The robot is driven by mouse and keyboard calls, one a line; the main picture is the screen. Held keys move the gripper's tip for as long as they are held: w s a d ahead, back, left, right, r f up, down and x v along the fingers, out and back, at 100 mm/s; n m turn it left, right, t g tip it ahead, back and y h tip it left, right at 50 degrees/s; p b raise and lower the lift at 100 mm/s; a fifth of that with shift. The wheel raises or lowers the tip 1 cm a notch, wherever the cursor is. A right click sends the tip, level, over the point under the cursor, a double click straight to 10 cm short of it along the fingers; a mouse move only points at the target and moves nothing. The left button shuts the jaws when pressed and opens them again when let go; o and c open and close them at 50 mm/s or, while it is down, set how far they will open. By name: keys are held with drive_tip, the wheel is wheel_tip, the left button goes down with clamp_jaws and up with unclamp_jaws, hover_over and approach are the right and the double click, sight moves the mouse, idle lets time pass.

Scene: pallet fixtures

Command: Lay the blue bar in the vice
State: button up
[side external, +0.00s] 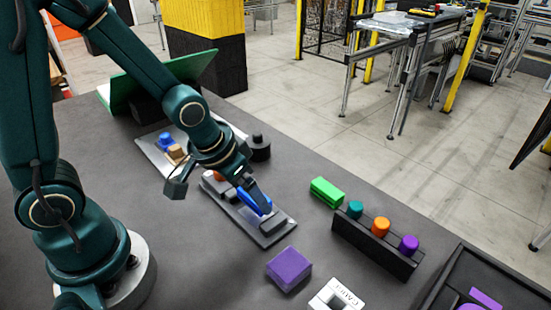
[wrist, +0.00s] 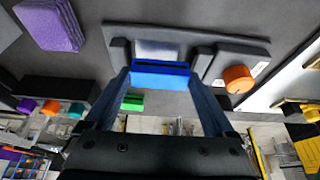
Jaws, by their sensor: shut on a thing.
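The blue bar (side external: 254,202) is held between the fingers of my gripper (side external: 257,199), over the vice. In the wrist view the blue bar (wrist: 160,77) spans between the two fingertips (wrist: 160,82). The vice is a grey fixture with a flat base plate (side external: 272,234) and an orange knob (side external: 219,176) at one end. In the wrist view its plate (wrist: 180,33) lies behind the bar, with one dark jaw (wrist: 118,52) to the left and another (wrist: 228,65) to the right, beside the orange knob. I cannot tell whether the bar touches the vice.
A green block (side external: 327,191), a black rack (side external: 375,248) of coloured cylinders and a purple block (side external: 289,268) stand around the vice. A black cylinder (side external: 260,149) and a light plate (side external: 150,144) with small parts lie behind it. A dark tray (side external: 452,262) is at right.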

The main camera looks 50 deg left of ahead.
drive_tip(key=shift+f, duration=0.5)
drive_tip(key=o, duration=1.2)
drive_tip(key=shift+r, duration=4.45)
